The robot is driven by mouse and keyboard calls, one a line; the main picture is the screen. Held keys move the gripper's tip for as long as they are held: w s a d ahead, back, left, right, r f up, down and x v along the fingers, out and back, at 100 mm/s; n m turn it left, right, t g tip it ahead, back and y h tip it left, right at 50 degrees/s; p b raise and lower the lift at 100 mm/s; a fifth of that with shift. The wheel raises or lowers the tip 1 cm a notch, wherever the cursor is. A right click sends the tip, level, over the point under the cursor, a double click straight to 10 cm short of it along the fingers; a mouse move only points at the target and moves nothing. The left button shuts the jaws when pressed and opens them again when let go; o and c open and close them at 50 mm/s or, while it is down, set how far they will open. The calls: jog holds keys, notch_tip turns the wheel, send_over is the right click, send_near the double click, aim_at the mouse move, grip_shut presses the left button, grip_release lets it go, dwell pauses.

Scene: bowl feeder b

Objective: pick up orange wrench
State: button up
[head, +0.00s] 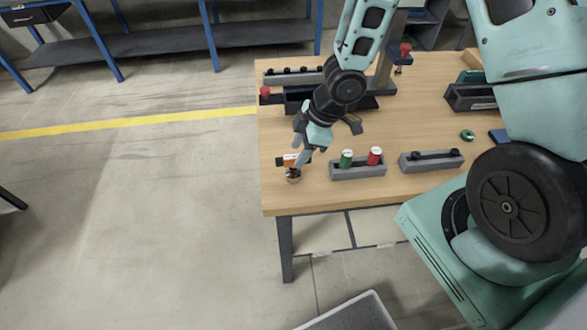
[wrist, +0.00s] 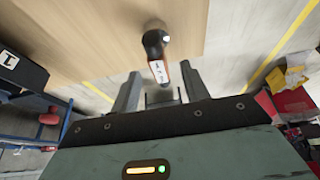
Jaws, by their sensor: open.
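The orange wrench (head: 287,159) is at the near left corner of the wooden table in the head view, partly hidden by my gripper (head: 299,160). In the wrist view the wrench (wrist: 157,45) shows a dark rounded end, orange edges and a white label. My gripper (wrist: 160,80) is open there, with one finger on each side of the wrench's labelled part. I cannot tell whether either finger touches it.
A grey block (head: 358,173) right of my gripper holds a green cylinder (head: 346,158) and a red cylinder (head: 375,155). Another grey block (head: 432,162) stands further right. A green ring (head: 467,135) lies near the right side. The table's left edge is close to my gripper.

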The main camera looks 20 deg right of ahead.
aim_at(294, 156)
jog(key=shift+x, duration=2.75)
jog(key=shift+w, duration=0.1)
jog(key=shift+c, duration=0.3)
jog(key=shift+r, duration=0.1)
grip_shut()
